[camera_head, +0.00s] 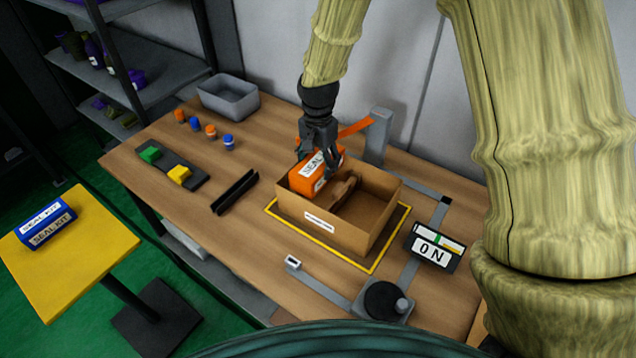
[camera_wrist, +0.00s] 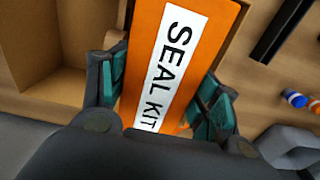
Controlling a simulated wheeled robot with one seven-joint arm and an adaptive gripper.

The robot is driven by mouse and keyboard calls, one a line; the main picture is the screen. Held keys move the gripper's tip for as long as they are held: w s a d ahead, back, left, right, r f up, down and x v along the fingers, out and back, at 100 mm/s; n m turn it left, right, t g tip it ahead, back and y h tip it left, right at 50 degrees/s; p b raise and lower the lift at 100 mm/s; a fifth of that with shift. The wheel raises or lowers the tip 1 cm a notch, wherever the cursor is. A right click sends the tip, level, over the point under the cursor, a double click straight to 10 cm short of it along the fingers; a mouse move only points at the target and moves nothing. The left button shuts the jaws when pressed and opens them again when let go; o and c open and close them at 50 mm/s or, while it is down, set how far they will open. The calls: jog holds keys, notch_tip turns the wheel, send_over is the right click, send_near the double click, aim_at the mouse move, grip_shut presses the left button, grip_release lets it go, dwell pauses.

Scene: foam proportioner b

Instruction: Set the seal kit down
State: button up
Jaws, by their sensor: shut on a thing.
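My gripper (camera_head: 322,152) is shut on an orange seal kit box (camera_head: 308,178) with a white "SEAL KIT" label. In the head view the box is at the back left side of an open cardboard box (camera_head: 322,222), partly overlapping its rim; I cannot tell whether it touches it. In the wrist view the orange seal kit (camera_wrist: 178,60) sits between the two teal finger pads of my gripper (camera_wrist: 165,100). A second seal kit, blue (camera_head: 46,224), lies on a yellow stand (camera_head: 80,262) at the left.
The cardboard box stands inside a yellow outline on the wooden table (camera_head: 240,245).

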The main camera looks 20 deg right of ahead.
jog(key=f, duration=0.1)
jog(key=w+f, duration=0.1)
jog(key=f, duration=0.1)
jog(key=w+f+p, duration=0.1)
jog(key=f, duration=0.1)
jog(key=shift+s+f, duration=0.25)
jog(key=shift+f, duration=0.1)
jog(key=shift+s, duration=0.5)
jog(key=f, duration=0.1)
jog(key=w+f+p, duration=0.1)
jog(key=f, duration=0.1)
jog(key=shift+s+f, duration=0.3)
jog(key=shift+f, duration=0.45)
jog(key=shift+w+f, duration=0.15)
jog(key=shift+f, duration=0.05)
jog(key=o, duration=0.9)
jog(key=shift+f, duration=0.15)
jog(key=shift+c, duration=0.2)
